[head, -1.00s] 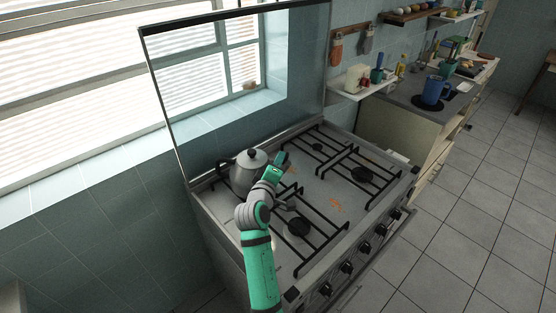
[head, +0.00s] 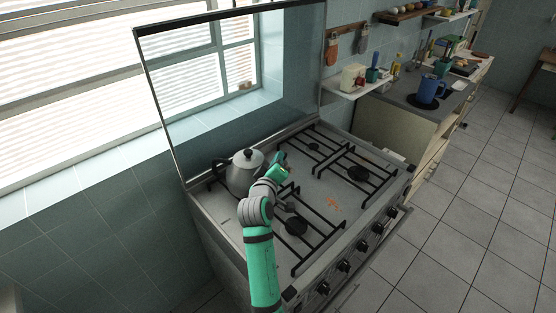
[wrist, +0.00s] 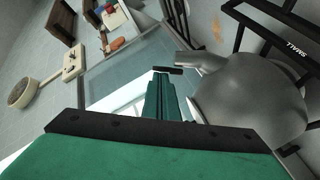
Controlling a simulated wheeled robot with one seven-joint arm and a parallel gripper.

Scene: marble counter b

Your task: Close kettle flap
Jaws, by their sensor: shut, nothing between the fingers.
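The grey metal kettle (head: 243,172) stands on the back left burner of the stove. It has a dark handle on its left and a lid with a black knob on top. In the wrist view the kettle body (wrist: 255,100) fills the right side, with its spout (wrist: 200,62) pointing up and left. My gripper (head: 283,162) is beside the kettle's right side, near the spout. In the wrist view my shut, empty fingers (wrist: 168,75) are left of the spout. I cannot tell whether they touch it. The spout flap is not clearly visible.
Black grates (head: 318,222) cover the stove top around the kettle. The raised glass stove cover (head: 180,110) stands behind it. A counter with a blue pot (head: 428,90) is at the right. The front right burners are clear.

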